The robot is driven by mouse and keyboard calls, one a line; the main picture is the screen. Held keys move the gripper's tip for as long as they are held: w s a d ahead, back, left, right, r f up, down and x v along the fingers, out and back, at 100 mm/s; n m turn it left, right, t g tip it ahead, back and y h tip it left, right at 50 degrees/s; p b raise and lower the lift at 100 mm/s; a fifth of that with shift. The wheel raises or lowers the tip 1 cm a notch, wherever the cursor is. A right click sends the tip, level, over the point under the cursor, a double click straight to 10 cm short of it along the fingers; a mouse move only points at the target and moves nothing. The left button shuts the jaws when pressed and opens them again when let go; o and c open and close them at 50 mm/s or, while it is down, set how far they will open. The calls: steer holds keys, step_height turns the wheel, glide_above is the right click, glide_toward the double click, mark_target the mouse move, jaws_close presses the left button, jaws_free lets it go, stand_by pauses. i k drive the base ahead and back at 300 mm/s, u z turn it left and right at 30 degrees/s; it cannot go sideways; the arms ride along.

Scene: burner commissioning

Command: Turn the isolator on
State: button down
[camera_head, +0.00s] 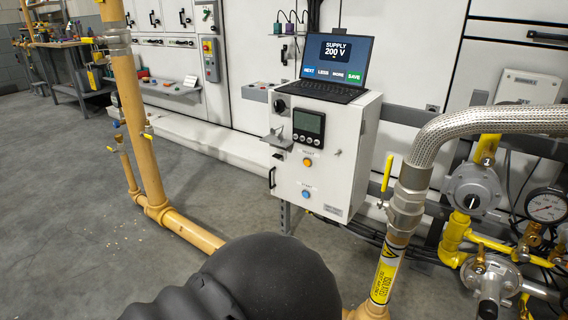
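A white control box (345,160) stands in the middle of the view. A black rotary knob (279,105) sits at the upper left of its front and looks like the isolator. Its on or off position is too small to read. To its right is a dark display (308,124). Below are an orange button (307,162) and a blue button (306,194). A black handle (271,177) is on the box's left edge. My gripper is not in view, and nothing is seen touching the knob.
A laptop (334,66) showing "SUPPLY 200 V" stands on the box. A braided hose (480,124) and yellow-handled valve (387,174) stand at right, near a gauge (546,206). A yellow pipe (134,110) rises at left. Grey floor (190,120) is open between pipe and box.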

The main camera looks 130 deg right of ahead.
mark_target(279, 105)
steer(key=z, duration=5.45)
steer(key=k, duration=0.5)
steer(key=z, duration=0.6)
steer(key=i, duration=0.8)
steer(key=u, duration=1.05)
steer(key=i, duration=0.55)
steer(key=u, duration=0.6)
